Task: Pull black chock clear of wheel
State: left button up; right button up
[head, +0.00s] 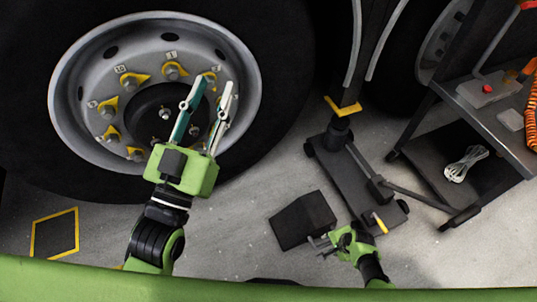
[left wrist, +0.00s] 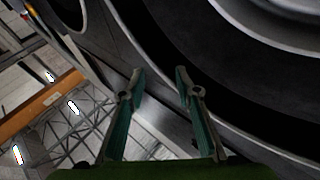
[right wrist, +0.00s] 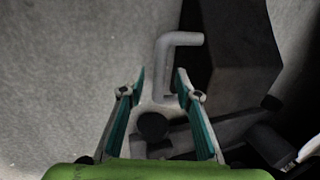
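The black chock (head: 303,218) lies on the grey floor to the lower right of the big wheel (head: 241,75). Bare floor shows between it and the tyre in the head view. In the right wrist view the chock (right wrist: 238,50) is at the upper right, with a bent grey handle (right wrist: 163,75) beside it. My right gripper (head: 320,242) is at the chock's near right side. In its wrist view it (right wrist: 160,77) is open, with the handle's shaft between the fingers and gaps on both sides. My left gripper (head: 217,84) is open and empty in front of the wheel hub.
A dark jack (head: 340,170) with a yellow top stands just right of the chock. A yellow-outlined floor marking (head: 55,233) is at the lower left. Floor left of the chock is clear.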

pick_arm(q)
jog(key=shift+a+f+g+y+p, duration=1.05)
jog(key=shift+f+g, duration=2.25)
jog(key=shift+f, duration=3.05)
jog(key=s+a+f+g+y+p, duration=0.2)
jog(key=s+a+f+g, duration=0.1)
jog(key=s+f+g, duration=0.3)
jog(key=shift+s+f+n+p, duration=0.35)
jog(key=shift+s+f, duration=0.65)
jog(key=shift+f, duration=1.15)
